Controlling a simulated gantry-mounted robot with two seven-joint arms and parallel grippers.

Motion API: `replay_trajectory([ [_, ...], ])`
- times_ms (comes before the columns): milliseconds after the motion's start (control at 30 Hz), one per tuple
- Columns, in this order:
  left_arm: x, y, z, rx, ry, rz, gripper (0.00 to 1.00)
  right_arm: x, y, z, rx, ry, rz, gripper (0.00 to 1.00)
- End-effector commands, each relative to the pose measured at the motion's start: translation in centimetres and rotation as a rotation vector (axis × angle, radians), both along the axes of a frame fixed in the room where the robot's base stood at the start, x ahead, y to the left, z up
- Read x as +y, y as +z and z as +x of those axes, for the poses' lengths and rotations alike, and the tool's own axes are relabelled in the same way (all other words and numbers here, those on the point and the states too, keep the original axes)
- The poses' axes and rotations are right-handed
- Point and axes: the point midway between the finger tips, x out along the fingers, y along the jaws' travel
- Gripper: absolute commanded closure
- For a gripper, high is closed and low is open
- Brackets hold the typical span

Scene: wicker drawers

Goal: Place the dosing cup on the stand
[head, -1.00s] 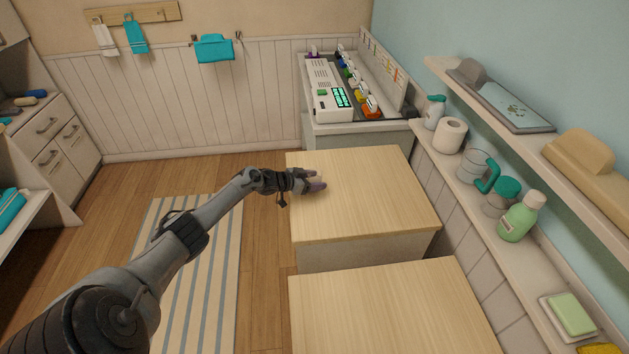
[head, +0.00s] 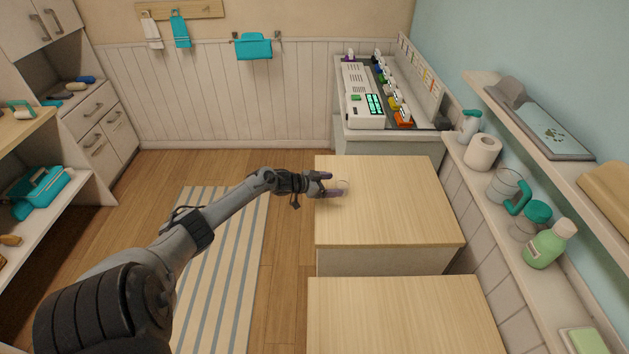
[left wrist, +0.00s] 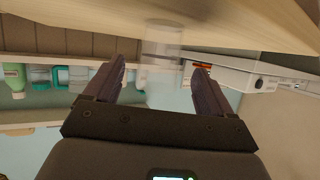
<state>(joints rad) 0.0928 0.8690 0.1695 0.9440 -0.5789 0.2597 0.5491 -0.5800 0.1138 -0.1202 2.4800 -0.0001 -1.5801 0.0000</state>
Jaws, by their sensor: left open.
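A small clear cup, seemingly the dosing cup (head: 342,184), stands on the far wooden top (head: 390,215) near its left edge. It shows only faintly in the head view. My left gripper (head: 334,185) is open at the cup, low over the top. In the left wrist view, which is upside down, the clear cup (left wrist: 162,42) shows just beyond and between the spread fingers of the left gripper (left wrist: 162,75). I cannot tell whether they touch it. I cannot tell which thing is the stand. My right gripper is not in view.
A white machine (head: 360,97) with a lit green display and several coloured pieces stands behind the far top. A wall shelf (head: 485,200) with a paper roll, a handled jug and bottles runs along the right. The nearer wooden top (head: 400,318) is bare.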

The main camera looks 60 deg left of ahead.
Motion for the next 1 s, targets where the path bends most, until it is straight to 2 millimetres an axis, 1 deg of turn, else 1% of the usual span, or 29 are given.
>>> replay_trajectory([
  [33,0.0,0.5,-0.9,0.003,-0.001,0.001,0.16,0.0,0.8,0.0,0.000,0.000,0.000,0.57],
  [200,0.1,1.4,-3.1,0.003,-0.001,0.000,0.16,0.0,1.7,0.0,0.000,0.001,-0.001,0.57],
  [400,0.2,2.1,-5.2,0.002,-0.001,0.000,0.16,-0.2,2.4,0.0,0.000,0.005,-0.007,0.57],
  [500,0.3,2.4,-5.8,0.002,-0.001,0.000,0.16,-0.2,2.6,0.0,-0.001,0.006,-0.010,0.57],
  [700,0.3,2.6,-6.4,0.001,0.000,0.000,0.16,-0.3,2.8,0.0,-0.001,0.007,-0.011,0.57],
  [1000,0.3,2.7,-6.4,0.000,0.000,0.000,0.16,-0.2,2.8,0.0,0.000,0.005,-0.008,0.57],
])
